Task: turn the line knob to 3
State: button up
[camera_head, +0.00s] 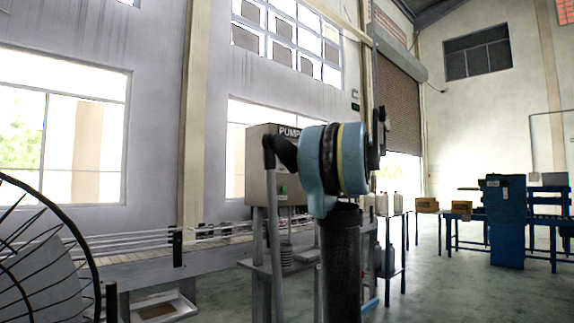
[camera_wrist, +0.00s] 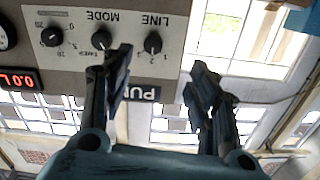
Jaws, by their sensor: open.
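The wrist view shows the pump's control panel upside down. The black line knob (camera_wrist: 153,43) sits under the word LINE on the grey panel, with small digits around it too small to read surely. I cannot tell which number it points to. My gripper (camera_wrist: 158,60) is open and empty. In the picture the knob lies between its two dark fingertips, nearer the left one; I see no contact. The left fingertip lies between the line knob and the mode knob (camera_wrist: 97,45). In the head view my arm partly hides the pump box (camera_head: 262,185).
Another black knob (camera_wrist: 51,37) and a red digital display (camera_wrist: 18,79) lie to the left on the panel. In the head view a conveyor (camera_head: 150,262) runs at left, a fan guard (camera_head: 45,255) is at near left, and blue machinery (camera_head: 507,220) stands at right.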

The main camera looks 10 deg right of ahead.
jog(key=r, duration=0.1)
send_near(286, 160)
jog(key=shift+t, duration=0.3)
jog(key=x, duration=0.9)
jog(key=shift+w+a+f, duration=0.1)
jog(key=shift+c, duration=0.3)
jog(key=c, duration=1)
